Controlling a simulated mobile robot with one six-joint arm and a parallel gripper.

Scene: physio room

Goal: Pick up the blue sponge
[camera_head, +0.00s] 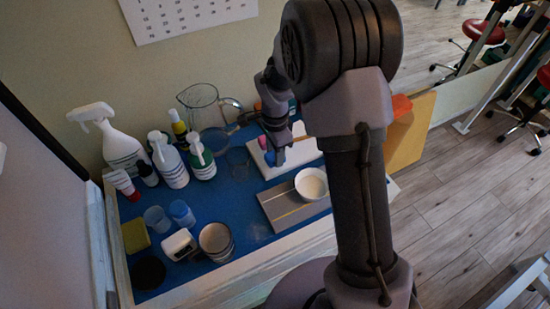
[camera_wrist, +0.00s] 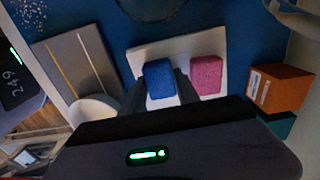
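The blue sponge (camera_wrist: 159,80) lies on a white board (camera_wrist: 138,58) in the wrist view, beside a pink sponge (camera_wrist: 207,75) on its right. My gripper (camera_wrist: 162,90) is open, with one dark finger on each side of the blue sponge; I cannot tell whether they touch it. In the head view my gripper (camera_head: 276,157) points down over the white board (camera_head: 300,151). There the blue sponge (camera_head: 269,158) shows partly at the fingertips, and the pink sponge (camera_head: 262,142) shows just behind it.
A white bowl (camera_head: 311,184) stands on a grey striped board (camera_head: 281,208) in front. An orange box (camera_wrist: 280,88) is right of the pink sponge. A glass jug (camera_head: 199,103), spray bottles (camera_head: 120,147), cups and a can (camera_head: 216,241) fill the blue tabletop's left part.

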